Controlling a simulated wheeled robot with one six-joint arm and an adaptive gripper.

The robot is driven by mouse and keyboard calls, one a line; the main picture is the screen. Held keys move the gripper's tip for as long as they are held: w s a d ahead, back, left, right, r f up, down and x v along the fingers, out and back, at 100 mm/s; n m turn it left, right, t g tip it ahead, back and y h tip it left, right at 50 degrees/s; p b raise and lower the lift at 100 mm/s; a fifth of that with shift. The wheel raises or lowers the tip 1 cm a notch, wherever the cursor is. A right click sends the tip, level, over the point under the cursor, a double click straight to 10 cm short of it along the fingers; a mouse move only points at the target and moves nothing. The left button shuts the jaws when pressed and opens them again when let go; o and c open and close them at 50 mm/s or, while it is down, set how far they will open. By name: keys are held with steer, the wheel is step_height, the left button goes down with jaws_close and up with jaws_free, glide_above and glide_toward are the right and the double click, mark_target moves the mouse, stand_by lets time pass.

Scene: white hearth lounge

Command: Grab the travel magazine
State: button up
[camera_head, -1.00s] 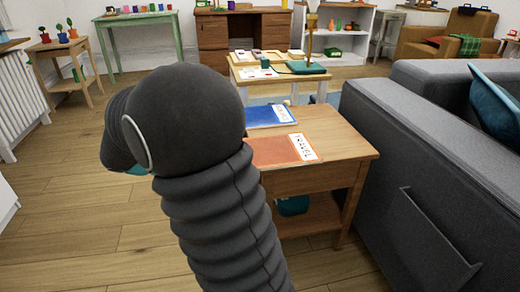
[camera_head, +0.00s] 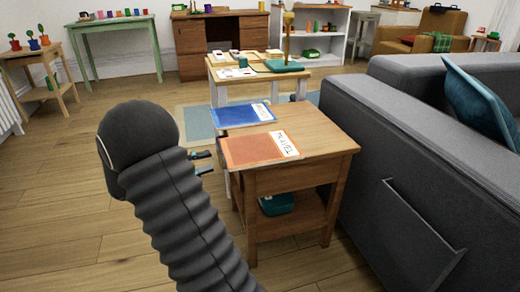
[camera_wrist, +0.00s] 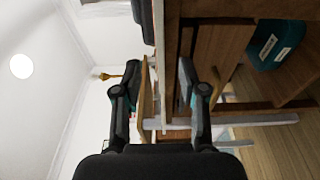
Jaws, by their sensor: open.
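The travel magazine (camera_head: 255,150) has an orange cover and a white title strip marked TRAVEL. It lies flat on the wooden side table (camera_head: 322,137), with its left edge reaching slightly past the tabletop. My gripper (camera_head: 204,163) is open and empty, just left of that edge, at about tabletop height. In the wrist view my gripper (camera_wrist: 159,68) has its two fingers spread, with thin tan and pale edges seen between them. I cannot tell there which edge is the magazine. Part of my gripper is hidden behind my arm in the head view.
A blue magazine (camera_head: 240,115) lies just behind the travel one. A teal box (camera_head: 276,203) is on the table's lower shelf; it also shows in the wrist view (camera_wrist: 275,45). A grey sofa (camera_head: 400,170) stands close on the right. Open wooden floor (camera_head: 70,200) lies left.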

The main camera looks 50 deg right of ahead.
mark_target(226, 156)
steer(key=shift+s+x, duration=0.1)
steer(key=shift+x, duration=1.65)
steer(key=shift+s+x, duration=0.15)
steer(key=shift+x, duration=1.65)
steer(key=shift+a, duration=0.15)
jaws_close()
